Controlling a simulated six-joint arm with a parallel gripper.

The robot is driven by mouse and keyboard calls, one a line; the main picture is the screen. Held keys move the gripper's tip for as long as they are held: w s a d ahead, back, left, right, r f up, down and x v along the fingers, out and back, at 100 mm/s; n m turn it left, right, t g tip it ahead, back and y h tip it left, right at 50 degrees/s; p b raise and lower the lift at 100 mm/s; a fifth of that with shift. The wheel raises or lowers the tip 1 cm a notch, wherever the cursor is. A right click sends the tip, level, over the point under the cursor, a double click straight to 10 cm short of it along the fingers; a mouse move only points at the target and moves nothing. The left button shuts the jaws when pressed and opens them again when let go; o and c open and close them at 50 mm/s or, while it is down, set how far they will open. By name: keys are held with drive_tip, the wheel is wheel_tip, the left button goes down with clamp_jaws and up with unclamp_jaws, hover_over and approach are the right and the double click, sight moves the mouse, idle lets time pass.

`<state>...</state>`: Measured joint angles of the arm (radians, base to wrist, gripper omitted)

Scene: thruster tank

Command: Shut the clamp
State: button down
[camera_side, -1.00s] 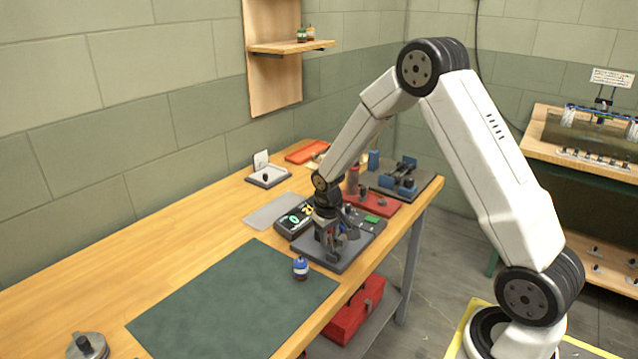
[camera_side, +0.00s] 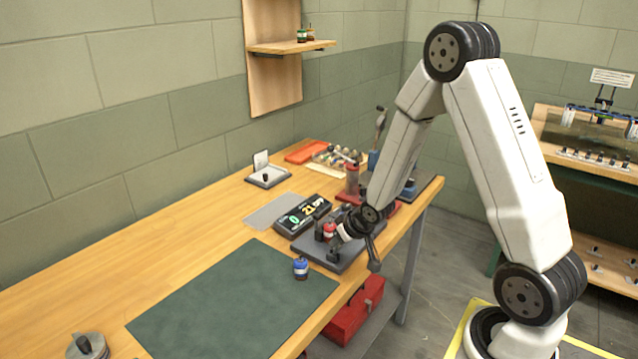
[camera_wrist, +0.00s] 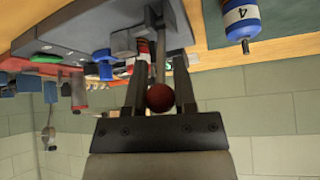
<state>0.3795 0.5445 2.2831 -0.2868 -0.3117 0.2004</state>
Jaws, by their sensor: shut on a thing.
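The clamp's lever (camera_wrist: 160,55) is a thin grey rod with a dark red ball knob (camera_wrist: 160,97) at its end. My gripper (camera_wrist: 160,68) is shut on the lever, with the knob showing between its two dark fingers in the wrist view. In the side view my gripper (camera_side: 347,236) reaches in low and tilted from the right, and hides much of the clamp. The clamp's grey blocks (camera_wrist: 125,42) stand on a dark grey plate (camera_side: 312,249) near the bench's front edge. Whether the clamp's jaw is pressed down is hidden.
A red object (camera_side: 329,231) is beside the clamp. More fixtures stand to the back right. The mat's middle is clear.

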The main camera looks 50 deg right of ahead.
drive_tip(key=shift+s+d+f+t, duration=0.15)
drive_tip(key=shift+s+f+t, duration=0.1)
drive_tip(key=shift+s+t, duration=0.45)
drive_tip(key=shift+w, duration=0.1)
drive_tip(key=shift+c, duration=2.1)
unclamp_jaws()
drive_tip(key=shift+r, duration=0.15)
drive_tip(key=s+r, duration=0.3)
drive_tip(key=r, duration=0.7)
drive_tip(key=shift+s+a+r, duration=0.15)
drive_tip(key=shift+s+a, duration=0.05)
drive_tip(key=shift+a, duration=0.2)
